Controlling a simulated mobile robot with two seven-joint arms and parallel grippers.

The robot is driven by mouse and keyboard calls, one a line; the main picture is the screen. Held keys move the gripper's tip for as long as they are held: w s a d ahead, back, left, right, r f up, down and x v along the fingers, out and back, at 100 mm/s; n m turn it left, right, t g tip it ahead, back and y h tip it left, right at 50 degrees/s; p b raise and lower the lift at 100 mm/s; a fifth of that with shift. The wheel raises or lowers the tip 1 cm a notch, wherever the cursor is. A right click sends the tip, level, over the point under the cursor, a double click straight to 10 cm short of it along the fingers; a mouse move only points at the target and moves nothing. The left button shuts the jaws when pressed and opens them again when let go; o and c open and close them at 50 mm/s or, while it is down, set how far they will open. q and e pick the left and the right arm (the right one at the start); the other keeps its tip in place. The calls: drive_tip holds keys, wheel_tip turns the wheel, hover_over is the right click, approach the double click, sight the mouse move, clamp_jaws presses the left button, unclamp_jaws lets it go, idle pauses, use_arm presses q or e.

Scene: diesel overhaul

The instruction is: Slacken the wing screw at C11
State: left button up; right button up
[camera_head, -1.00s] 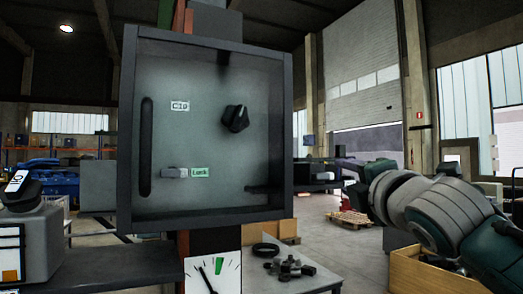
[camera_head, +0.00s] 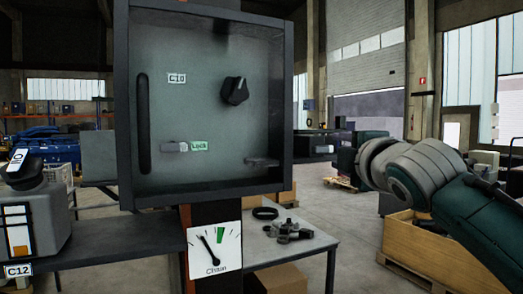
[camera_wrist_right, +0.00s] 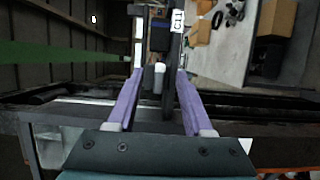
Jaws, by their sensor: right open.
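In the right wrist view a white label (camera_wrist_right: 178,20), small and turned, seems to read C11. Below it a small grey cylindrical piece (camera_wrist_right: 158,78) on a dark part lies between the purple fingers of my right gripper (camera_wrist_right: 158,72); it may be the wing screw, but its wings do not show clearly. The fingers are apart, one on each side of it, and I cannot tell whether they touch it. In the head view my right gripper (camera_head: 325,142) is beside the right wall of the grey cabinet (camera_head: 286,110), which hides its fingertips. My left gripper is not in view.
The cabinet holds a C10 label (camera_head: 177,78), a black knob (camera_head: 235,91) and a Lock label (camera_head: 199,146). A chain gauge (camera_head: 214,252) hangs below. A grey unit (camera_head: 38,215) labelled C12 stands left. A table (camera_head: 300,252) with dark parts stands behind.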

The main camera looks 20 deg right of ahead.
sight(326, 149)
drive_tip(key=shift+w, duration=0.1)
drive_tip(key=shift+w+a+b, duration=0.15)
drive_tip(key=shift+w+b, duration=0.9)
drive_tip(key=shift+w, duration=0.8)
drive_tip(key=shift+c, duration=0.3)
drive_tip(key=c, duration=0.7)
clamp_jaws()
